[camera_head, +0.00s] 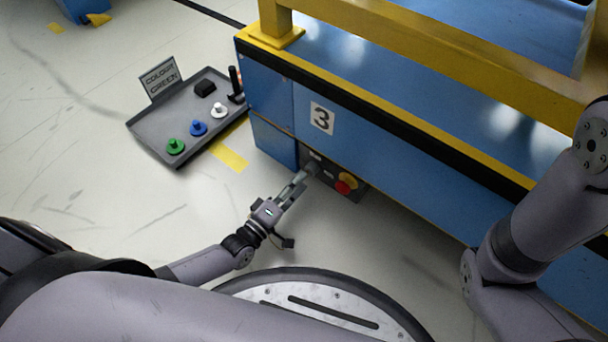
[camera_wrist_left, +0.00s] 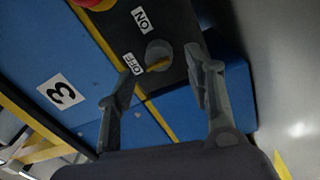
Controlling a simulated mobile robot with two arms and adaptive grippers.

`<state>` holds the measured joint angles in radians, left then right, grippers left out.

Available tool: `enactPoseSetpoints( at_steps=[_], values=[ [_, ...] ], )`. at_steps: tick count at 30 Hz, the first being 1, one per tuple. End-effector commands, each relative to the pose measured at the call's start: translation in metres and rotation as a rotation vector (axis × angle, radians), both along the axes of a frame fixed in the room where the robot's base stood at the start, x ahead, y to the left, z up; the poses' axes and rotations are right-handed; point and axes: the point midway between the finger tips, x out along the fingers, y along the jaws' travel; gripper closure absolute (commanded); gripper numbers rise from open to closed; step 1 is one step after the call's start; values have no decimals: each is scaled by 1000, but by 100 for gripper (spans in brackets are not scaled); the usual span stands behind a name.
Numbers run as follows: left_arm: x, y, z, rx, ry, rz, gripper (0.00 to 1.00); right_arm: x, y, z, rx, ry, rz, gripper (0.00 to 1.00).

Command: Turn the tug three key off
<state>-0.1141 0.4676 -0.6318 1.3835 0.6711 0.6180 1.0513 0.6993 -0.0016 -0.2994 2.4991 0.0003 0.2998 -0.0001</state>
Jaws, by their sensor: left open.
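The blue tug marked 3 (camera_head: 322,118) stands at the right in the head view. Its dark key panel (camera_head: 320,177) is low on the near end. In the left wrist view the round grey key switch (camera_wrist_left: 158,48) carries a yellow key (camera_wrist_left: 158,66). The OFF label (camera_wrist_left: 133,64) is beside it and the ON label (camera_wrist_left: 143,19) is farther up. The key's left end lies near OFF; its exact setting is unclear. My left gripper (camera_head: 303,176) is open at the panel, with a finger on either side of the switch. My right gripper is out of view.
A red button (camera_head: 345,184) with a yellow base is right of the switch. The floor around my left arm is clear.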

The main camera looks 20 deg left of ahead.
Motion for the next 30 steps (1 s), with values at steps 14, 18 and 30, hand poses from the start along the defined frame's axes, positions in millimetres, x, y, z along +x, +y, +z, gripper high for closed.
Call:
enactPoseSetpoints(
  at_steps=[14, 18, 30],
  values=[
    [-75, 27, -4, 1, 2, 0, 52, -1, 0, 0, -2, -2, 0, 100],
    [-79, 29, -4, 0, 0, 0, 52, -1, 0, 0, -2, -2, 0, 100],
    [-79, 29, -4, 0, 1, 0, 52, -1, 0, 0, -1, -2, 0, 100]
  ],
)
